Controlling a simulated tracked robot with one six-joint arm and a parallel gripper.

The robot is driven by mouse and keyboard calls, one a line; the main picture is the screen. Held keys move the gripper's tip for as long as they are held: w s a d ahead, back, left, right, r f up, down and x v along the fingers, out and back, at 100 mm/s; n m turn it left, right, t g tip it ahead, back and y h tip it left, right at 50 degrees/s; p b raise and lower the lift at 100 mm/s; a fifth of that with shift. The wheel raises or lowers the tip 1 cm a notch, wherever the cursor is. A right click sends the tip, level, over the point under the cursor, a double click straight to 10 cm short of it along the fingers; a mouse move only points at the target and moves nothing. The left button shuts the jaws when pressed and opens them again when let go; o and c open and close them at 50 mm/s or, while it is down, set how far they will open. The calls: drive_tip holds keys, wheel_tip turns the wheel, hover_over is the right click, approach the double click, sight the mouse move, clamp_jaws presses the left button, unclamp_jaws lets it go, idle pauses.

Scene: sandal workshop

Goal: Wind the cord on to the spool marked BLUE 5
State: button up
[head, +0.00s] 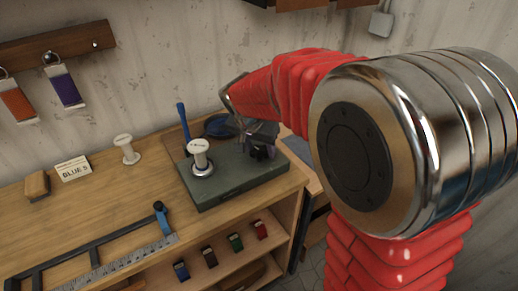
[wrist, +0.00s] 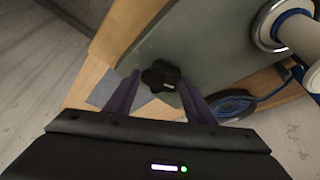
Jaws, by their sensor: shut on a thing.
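My gripper (wrist: 160,78) is shut on a black lobed knob (wrist: 163,76) at the edge of a grey-green base (wrist: 200,30). In the head view the knob (head: 259,152) is partly hidden by my gripper (head: 254,143). A white spool (head: 200,155) stands upright on a metal seat on the base (head: 225,186); its marking is too small to read. In the wrist view this spool (wrist: 301,34) shows a blue band near its metal end. A blue cord coil (wrist: 234,105) lies beside the base. A card reading BLUE 5 (head: 73,169) stands on the bench.
Another white spool (head: 128,150) stands left of the base. A blue upright handle (head: 184,122) rises behind the base. A tan block (head: 37,186) and a dark frame with a ruler (head: 120,257) lie on the bench (head: 95,215). Small coloured pieces (head: 236,242) sit on the shelf below.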

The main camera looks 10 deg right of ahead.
drive_tip(key=m, duration=0.2)
drive_tip(key=m+g+h, duration=0.1)
drive_tip(key=m, duration=0.1)
drive_tip(key=m+g, duration=0.1)
drive_tip(key=m, duration=0.2)
drive_tip(key=shift+w+a+h, duration=0.25)
drive_tip(key=shift+h, duration=0.05)
drive_tip(key=m+g, duration=0.1)
drive_tip(key=m, duration=0.1)
drive_tip(key=m+g, duration=0.1)
drive_tip(key=m, duration=0.3)
drive_tip(key=shift+w+m+g, duration=0.3)
drive_tip(key=shift+m+g, duration=0.1)
drive_tip(key=m, duration=0.2)
drive_tip(key=m+g, duration=0.1)
drive_tip(key=m, duration=0.1)
drive_tip(key=m+g+y, duration=0.1)
drive_tip(key=m, duration=0.1)
drive_tip(key=shift+w+d+m, duration=0.2)
drive_tip(key=shift+d+m, duration=0.05)
drive_tip(key=shift+m, duration=0.05)
drive_tip(key=shift+w+d+m+g+y, duration=0.1)
drive_tip(key=shift+m+g+y, duration=0.3)
drive_tip(key=shift+m, duration=0.85)
drive_tip(key=shift+d+m+g+y, duration=0.15)
drive_tip(key=shift+m+y, duration=0.35)
drive_tip(key=shift+m, duration=0.75)
drive_tip(key=shift+f+m+y, duration=0.1)
drive_tip(key=shift+m+y, duration=0.2)
drive_tip(key=shift+m, duration=0.4)
